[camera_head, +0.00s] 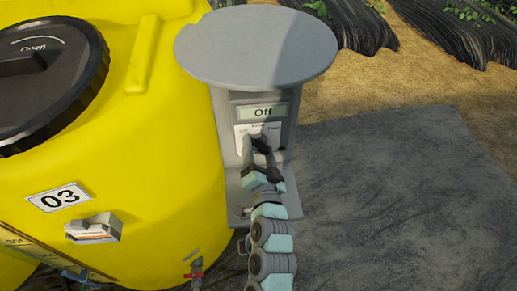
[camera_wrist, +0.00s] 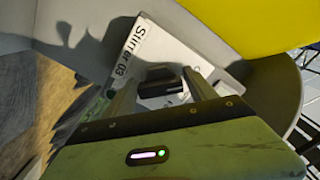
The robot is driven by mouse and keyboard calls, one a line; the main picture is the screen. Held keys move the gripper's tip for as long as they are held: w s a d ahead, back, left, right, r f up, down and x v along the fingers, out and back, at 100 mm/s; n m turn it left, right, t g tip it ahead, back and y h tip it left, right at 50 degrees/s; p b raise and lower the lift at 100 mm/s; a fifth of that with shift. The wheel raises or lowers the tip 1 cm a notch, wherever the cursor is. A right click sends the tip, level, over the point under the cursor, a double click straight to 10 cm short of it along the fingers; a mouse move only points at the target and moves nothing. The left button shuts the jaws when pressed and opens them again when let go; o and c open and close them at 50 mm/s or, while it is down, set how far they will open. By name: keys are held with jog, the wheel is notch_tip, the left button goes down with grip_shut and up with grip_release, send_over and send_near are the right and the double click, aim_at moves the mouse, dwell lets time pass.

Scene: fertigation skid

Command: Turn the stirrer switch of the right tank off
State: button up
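The stirrer control box (camera_head: 281,160) is grey with a round grey top plate, beside the yellow tank marked 03 (camera_head: 120,180). Its display (camera_head: 262,112) reads "Off". Below it is a white switch label (camera_head: 243,131) with a black switch knob (camera_head: 260,143). The wrist view shows the label reading "Stirrer 03" (camera_wrist: 129,52) and the black knob (camera_wrist: 161,88). My gripper (camera_head: 260,155) is at the knob, one finger on each side. The fingers stand apart, with the knob between them; firm contact is not visible. My arm hides the lower front of the box.
The round top plate (camera_head: 255,45) overhangs the switch. A black tank lid (camera_head: 45,75) is at the left. A small grey device (camera_head: 95,229) and a red-handled valve (camera_head: 194,271) are low on the tank. The dark ground sheet (camera_head: 400,200) to the right is clear.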

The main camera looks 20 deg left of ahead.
jog(key=shift+o, duration=1)
jog(key=v, duration=1)
jog(key=shift+s+d, duration=0.2)
jog(key=shift+s, duration=0.1)
